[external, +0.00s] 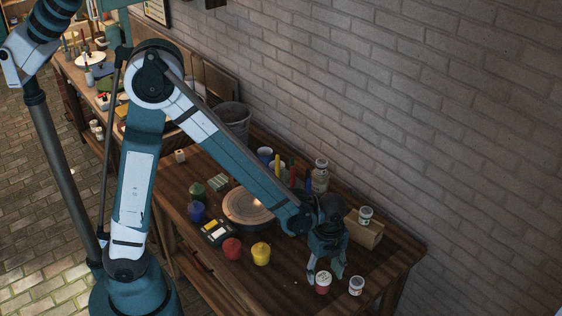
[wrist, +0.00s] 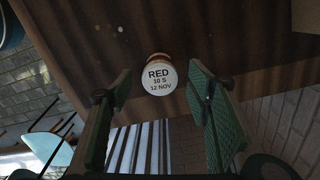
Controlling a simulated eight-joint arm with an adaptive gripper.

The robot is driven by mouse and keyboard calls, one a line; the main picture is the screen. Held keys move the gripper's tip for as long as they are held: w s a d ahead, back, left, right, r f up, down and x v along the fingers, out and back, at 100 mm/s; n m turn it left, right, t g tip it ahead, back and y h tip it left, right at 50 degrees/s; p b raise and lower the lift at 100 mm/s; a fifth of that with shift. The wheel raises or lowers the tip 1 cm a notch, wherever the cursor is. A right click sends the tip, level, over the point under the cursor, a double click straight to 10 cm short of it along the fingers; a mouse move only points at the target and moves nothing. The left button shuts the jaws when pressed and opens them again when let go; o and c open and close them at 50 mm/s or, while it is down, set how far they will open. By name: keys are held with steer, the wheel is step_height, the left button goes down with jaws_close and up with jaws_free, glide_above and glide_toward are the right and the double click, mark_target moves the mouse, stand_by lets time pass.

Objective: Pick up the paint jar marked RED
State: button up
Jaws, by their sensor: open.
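The paint jar marked RED (wrist: 160,76) shows in the wrist view with its round white lid facing the camera, reading "RED 10 S 12 NOV". It lies between the fingers of my open gripper (wrist: 161,92), beyond their tips. In the external view the jar (external: 323,286), white-lidded with a red body, stands upright near the table's front edge. My gripper (external: 326,272) is just above and behind it, pointing down, with the fingers apart. I cannot tell from the external view whether a finger touches the jar.
A second white-lidded jar (external: 356,287) stands close to the right. Another jar (external: 365,214) sits on a wooden block (external: 366,235) behind. A red pot (external: 232,249), a yellow pot (external: 261,254) and a round turntable (external: 248,208) are to the left. A brick wall (external: 430,120) bounds the back.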

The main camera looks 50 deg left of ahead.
mark_target(324, 277)
steer(key=shift+f+b, duration=0.65)
steer(key=shift+f, duration=1.9)
steer(key=shift+c, duration=0.7)
steer(key=shift+d, duration=0.1)
steer(key=c, duration=0.9)
